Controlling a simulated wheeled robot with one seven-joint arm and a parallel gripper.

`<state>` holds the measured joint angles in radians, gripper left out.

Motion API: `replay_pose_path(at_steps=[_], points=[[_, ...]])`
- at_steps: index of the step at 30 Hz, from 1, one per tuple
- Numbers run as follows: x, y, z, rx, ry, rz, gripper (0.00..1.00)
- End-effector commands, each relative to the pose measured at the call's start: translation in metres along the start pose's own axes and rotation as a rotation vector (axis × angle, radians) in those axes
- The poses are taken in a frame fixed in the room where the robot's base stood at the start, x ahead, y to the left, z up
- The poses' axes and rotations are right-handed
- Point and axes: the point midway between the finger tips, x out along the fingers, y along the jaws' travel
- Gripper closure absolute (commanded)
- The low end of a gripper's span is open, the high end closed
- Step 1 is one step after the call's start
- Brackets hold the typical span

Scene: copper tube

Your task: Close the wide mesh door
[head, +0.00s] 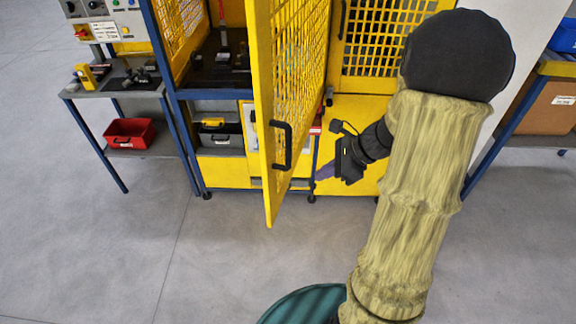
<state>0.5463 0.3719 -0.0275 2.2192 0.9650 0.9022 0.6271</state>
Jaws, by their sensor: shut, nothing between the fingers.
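The wide mesh door (263,130) is yellow with a mesh panel. It stands open, swung out from the blue-framed cage toward me, with a black handle (283,146) on its near edge. My gripper (326,172) is on the right side of the door, low and close to it. The fingers look closed and empty. I cannot tell whether they touch the door. My arm reaches in from the lower right and hides part of the yellow panel behind it.
Inside the cage a dark work surface (218,72) shows. A side table (112,92) with a red bin (130,132) below stands at left. A shelf with a cardboard box (552,108) stands at right. The grey floor (170,250) in front is clear.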

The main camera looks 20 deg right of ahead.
Motion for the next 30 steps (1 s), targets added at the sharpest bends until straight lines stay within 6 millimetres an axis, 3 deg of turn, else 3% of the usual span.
replay_pose_path(at_steps=[4,17,23,30], points=[[-0.015,-0.021,-0.004,0.161,-0.084,-0.064,1.0],[-0.011,-0.023,-0.003,0.169,-0.09,-0.067,1.0],[0.012,-0.023,0.0,0.168,-0.089,-0.061,1.0],[0.055,-0.026,0.004,0.167,-0.089,-0.06,1.0]])
